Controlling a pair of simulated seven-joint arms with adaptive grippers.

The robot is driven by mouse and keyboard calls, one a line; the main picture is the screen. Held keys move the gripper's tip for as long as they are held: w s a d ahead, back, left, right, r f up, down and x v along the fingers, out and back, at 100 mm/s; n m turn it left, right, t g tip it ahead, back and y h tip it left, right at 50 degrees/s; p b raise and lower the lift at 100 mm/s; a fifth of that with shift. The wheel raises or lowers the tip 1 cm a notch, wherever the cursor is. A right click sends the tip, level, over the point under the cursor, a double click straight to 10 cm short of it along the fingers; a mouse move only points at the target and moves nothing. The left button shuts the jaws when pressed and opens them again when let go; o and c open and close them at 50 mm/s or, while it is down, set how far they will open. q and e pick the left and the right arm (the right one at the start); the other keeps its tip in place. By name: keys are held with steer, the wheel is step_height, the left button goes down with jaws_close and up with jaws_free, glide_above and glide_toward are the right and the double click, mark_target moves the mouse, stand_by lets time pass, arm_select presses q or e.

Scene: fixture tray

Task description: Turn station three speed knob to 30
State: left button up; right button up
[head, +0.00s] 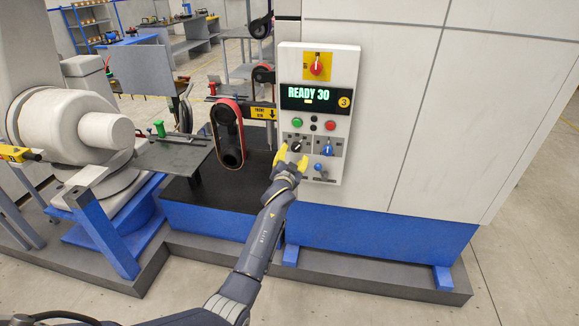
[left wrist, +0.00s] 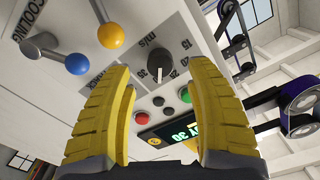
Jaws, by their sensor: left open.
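The station three control panel (head: 343,90) is a pale box with a round yellow "3" badge. Its display (head: 316,100) reads "READY 30". The speed knob (head: 297,146) is dark and round, on a dial marked "m/s"; it also shows in the left wrist view (left wrist: 160,62) with numbers around it. I cannot tell exactly which number it points at. My left gripper (head: 291,157) has yellow fingers, spread open in front of the panel just below the knob. In the left wrist view the knob appears between and beyond the fingertips, with no clear contact. My right gripper is not in view.
Red (head: 330,126) and green (head: 298,122) buttons sit above the knob. A blue-handled switch (head: 327,148) is to its right, and a blue-tipped lever (head: 318,167) lies below. A red switch (head: 316,69) tops the panel. A belt grinder (head: 229,135) stands to the left.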

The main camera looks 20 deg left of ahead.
arm_select(q)
steer(key=s, duration=0.6)
steer(key=shift+s+d, duration=0.25)
steer(key=shift+d, duration=0.15)
